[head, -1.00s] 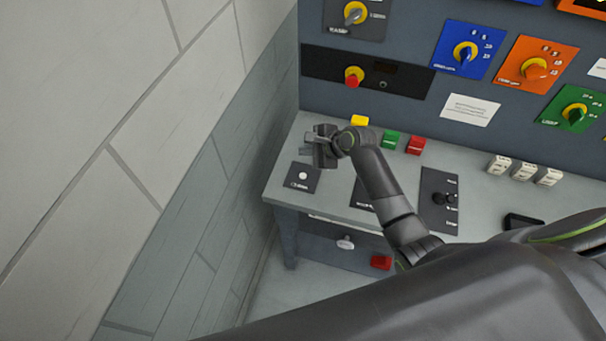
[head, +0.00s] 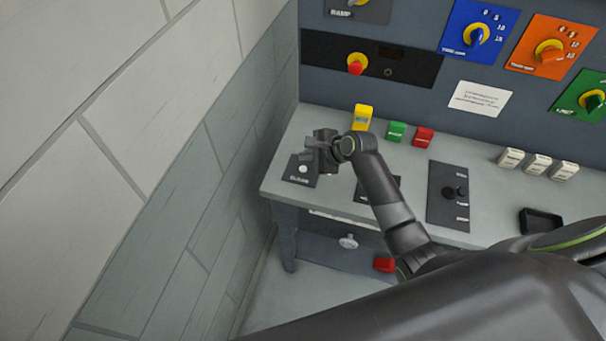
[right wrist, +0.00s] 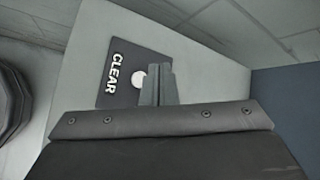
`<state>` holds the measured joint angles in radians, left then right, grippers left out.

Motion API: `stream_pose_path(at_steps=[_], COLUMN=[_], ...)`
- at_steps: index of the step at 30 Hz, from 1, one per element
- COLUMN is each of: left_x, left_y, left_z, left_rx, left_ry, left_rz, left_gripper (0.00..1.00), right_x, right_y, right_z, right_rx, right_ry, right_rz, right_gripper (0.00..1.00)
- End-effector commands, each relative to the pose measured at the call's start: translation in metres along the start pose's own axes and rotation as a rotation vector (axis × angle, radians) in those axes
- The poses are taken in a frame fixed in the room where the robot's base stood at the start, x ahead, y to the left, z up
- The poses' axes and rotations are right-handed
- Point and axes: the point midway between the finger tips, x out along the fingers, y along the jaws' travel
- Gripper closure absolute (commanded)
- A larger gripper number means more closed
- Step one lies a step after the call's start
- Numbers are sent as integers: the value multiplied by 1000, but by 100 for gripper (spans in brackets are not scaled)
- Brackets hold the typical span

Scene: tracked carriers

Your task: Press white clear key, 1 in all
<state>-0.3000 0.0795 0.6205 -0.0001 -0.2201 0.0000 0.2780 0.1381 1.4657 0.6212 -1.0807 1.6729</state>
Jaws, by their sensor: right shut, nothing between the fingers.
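The white clear key (head: 303,169) is a small round white button on a dark plate (head: 294,180) lettered CLEAR, at the left end of the grey desk. In the right wrist view the key (right wrist: 138,79) is partly covered by my fingers. My right gripper (head: 311,148) is shut and empty, just beyond the key in the head view. In the right wrist view its closed fingers (right wrist: 158,82) overlap the key's edge; I cannot tell whether they touch it. My left gripper is not in view.
Yellow (head: 363,115), green (head: 397,130) and red (head: 423,136) blocks stand behind the gripper. A slider plate (head: 448,194) and white switches (head: 538,165) lie to the right. A tiled wall (head: 150,150) rises close on the left.

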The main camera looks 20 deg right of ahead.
Motion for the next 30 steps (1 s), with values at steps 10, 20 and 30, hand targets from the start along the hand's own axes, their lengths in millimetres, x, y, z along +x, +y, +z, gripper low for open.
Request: stream_pose_path(at_steps=[10,20,30], left_x=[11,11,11], left_y=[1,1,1], left_z=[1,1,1], left_rx=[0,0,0], left_ry=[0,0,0], left_rz=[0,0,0], left_gripper=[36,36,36], right_x=[18,17,17], right_y=[13,13,13], right_z=[-13,-12,-12], right_rx=[1,1,0], right_ry=[0,0,0], right_rz=[2,2,2], right_gripper=[100,100,100])
